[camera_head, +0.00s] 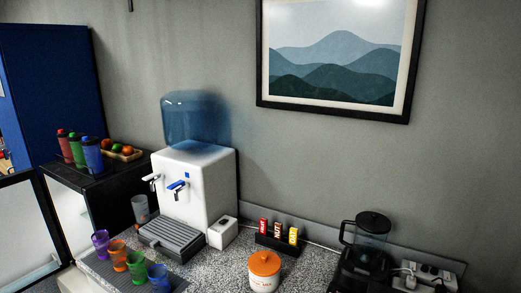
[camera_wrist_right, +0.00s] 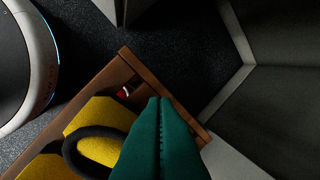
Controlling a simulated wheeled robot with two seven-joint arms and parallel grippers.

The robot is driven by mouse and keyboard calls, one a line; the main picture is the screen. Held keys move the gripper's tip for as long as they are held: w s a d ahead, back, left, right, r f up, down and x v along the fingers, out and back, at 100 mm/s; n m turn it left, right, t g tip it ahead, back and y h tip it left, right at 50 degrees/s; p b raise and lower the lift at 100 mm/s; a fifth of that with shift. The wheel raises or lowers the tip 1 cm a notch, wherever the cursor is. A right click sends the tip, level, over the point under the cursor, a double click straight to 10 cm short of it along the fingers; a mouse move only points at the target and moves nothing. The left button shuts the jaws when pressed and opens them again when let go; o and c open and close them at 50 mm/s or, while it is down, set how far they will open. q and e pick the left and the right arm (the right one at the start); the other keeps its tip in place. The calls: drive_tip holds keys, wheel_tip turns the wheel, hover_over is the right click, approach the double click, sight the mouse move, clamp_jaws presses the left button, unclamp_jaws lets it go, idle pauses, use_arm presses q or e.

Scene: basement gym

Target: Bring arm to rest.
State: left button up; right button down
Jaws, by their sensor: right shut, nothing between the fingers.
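My right gripper (camera_wrist_right: 161,99) shows in the right wrist view as two dark green fingers pressed together along a seam, pointing up the picture. Its fingers are shut with nothing between them. Below it in the view is a wooden crate (camera_wrist_right: 123,56); I cannot tell the gap between the gripper and the crate. Neither arm shows in the head view, and my left gripper is in no view.
The crate holds yellow things (camera_wrist_right: 92,115) and a black loop (camera_wrist_right: 75,150). Dark floor (camera_wrist_right: 190,45) lies beyond it. The head view shows a counter with a water dispenser (camera_head: 190,190), several coloured cups (camera_head: 118,255), an orange-lidded jar (camera_head: 264,270) and a blender (camera_head: 370,240).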

drive_tip(key=s+a+f+m+y, duration=0.1)
drive_tip(key=a+f+y, duration=0.1)
drive_tip(key=a, duration=1.1)
drive_tip(key=a+f+y, duration=0.1)
drive_tip(key=a+f, duration=0.1)
drive_tip(key=a, duration=1)
wheel_tip(320, 180, down, 6)
drive_tip(key=b, duration=0.6)
drive_tip(key=shift+s+d, duration=0.1)
